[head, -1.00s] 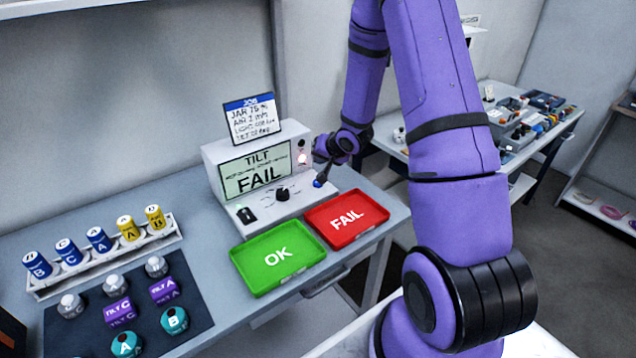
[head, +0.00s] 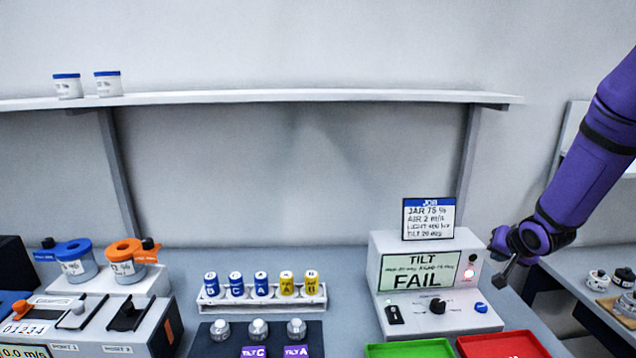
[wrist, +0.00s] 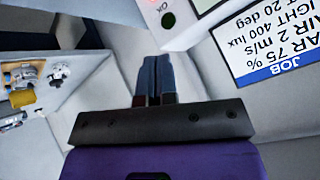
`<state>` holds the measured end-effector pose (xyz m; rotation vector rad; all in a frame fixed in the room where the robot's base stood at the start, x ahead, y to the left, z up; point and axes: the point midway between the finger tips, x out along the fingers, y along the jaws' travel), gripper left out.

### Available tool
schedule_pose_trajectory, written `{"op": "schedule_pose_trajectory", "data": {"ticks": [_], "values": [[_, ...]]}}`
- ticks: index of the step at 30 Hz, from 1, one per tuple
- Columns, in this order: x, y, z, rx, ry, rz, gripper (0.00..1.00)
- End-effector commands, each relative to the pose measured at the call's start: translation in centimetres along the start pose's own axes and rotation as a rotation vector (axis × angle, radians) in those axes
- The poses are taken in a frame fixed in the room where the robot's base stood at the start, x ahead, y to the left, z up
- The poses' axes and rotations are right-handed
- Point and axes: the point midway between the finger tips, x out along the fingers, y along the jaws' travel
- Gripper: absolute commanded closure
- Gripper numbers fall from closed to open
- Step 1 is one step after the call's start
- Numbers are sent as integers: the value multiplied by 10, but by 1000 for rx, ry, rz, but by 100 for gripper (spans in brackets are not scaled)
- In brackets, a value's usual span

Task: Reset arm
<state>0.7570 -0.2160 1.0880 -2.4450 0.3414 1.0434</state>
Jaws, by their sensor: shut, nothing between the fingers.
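My purple arm comes in from the right in the head view. My gripper (head: 503,272) hangs just right of the tester box (head: 432,262), by its lit indicator. In the wrist view my gripper (wrist: 155,62) has its two dark fingers together, with nothing between them. The tester screen (head: 420,271) reads TILT FAIL. A job card (head: 429,219) stands on top of the box and also shows in the wrist view (wrist: 272,40).
A green tray (head: 410,350) and a red tray (head: 503,345) lie in front of the tester. A rack (head: 262,300) of blue and yellow cylinders stands left of it. Jars with blue and orange lids stand farther left. A wall shelf (head: 250,97) runs above. A side table (head: 600,290) is at the right.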

Motion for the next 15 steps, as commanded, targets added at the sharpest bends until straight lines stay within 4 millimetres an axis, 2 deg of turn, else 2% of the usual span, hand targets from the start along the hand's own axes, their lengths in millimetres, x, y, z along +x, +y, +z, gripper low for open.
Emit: {"op": "schedule_pose_trajectory", "data": {"ticks": [1, 7, 15], "values": [[-17, -8, -6, -24, 9, 17, 100], [-80, -28, -15, -111, 8, 91, 100], [-167, -50, -6, -207, -26, 154, 100]]}}
